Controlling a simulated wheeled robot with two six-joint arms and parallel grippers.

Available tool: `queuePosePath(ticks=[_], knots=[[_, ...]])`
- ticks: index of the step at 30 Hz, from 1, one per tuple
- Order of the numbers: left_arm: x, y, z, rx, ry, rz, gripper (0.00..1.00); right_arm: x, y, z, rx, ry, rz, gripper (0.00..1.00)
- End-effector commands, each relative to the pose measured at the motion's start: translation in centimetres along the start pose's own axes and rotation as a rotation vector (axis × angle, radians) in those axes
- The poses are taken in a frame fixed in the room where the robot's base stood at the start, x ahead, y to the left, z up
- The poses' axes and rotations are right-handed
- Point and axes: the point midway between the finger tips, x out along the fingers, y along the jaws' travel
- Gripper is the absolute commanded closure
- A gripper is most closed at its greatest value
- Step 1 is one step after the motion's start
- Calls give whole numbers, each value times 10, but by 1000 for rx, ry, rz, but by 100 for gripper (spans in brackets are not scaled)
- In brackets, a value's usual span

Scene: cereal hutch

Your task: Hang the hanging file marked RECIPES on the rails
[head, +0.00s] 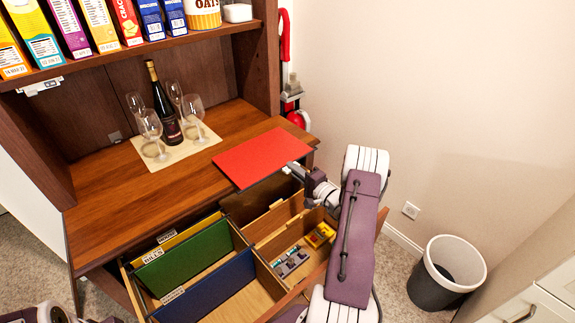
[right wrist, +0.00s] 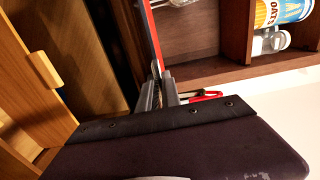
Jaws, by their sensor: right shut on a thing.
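A red hanging file (head: 262,155) is seen broad side up in the head view, over the counter near its front right edge. No RECIPES lettering shows on it. My right gripper (head: 292,168) is shut on its right edge. In the right wrist view the red file (right wrist: 154,45) shows edge-on, a thin strip between the fingers (right wrist: 158,88). Below is the open drawer (head: 290,292), with yellow (head: 178,243), green (head: 187,258) and blue (head: 207,287) files standing in its left part. The rails are hard to make out. Only a bit of my left arm shows at bottom left.
A bottle (head: 163,105) and several glasses (head: 150,127) stand on a mat (head: 200,146) left of the red file. The drawer's right part has dividers and small items (head: 320,235). A shelf of boxes (head: 70,28) is above. A bin (head: 447,270) stands at right.

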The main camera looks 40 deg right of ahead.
Motion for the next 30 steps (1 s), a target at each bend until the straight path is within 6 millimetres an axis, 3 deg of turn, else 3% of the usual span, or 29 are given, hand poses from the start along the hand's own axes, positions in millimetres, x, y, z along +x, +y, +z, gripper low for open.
queuePosePath(ticks=[30], knots=[[1, 0, 0, 0, 0, 0, 52, -126, 0, -1, 1, 3, -2, 100]])
